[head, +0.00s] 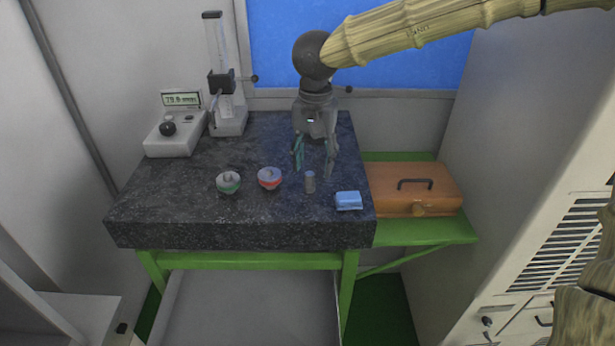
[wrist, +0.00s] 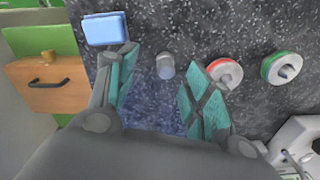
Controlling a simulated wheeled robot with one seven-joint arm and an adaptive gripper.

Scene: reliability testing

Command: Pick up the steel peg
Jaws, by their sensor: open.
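The steel peg (head: 310,182) is a small grey cylinder standing on the dark granite slab (head: 160,205), near its front right. My gripper (head: 314,172) is open and empty, pointing down above the slab, just behind the peg. In the wrist view the peg (wrist: 166,66) shows beyond the fingertips, in line with the gap between my gripper's fingers (wrist: 165,72). I see no contact between the fingers and the peg.
A red-rimmed disc (head: 269,178) and a green-rimmed disc (head: 228,182) lie left of the peg. A blue block (head: 348,201) is to its right, near the slab's edge. A gauge stand (head: 228,115) and digital readout device (head: 175,132) stand at back left. An orange case (head: 385,185) sits right, on a green shelf.

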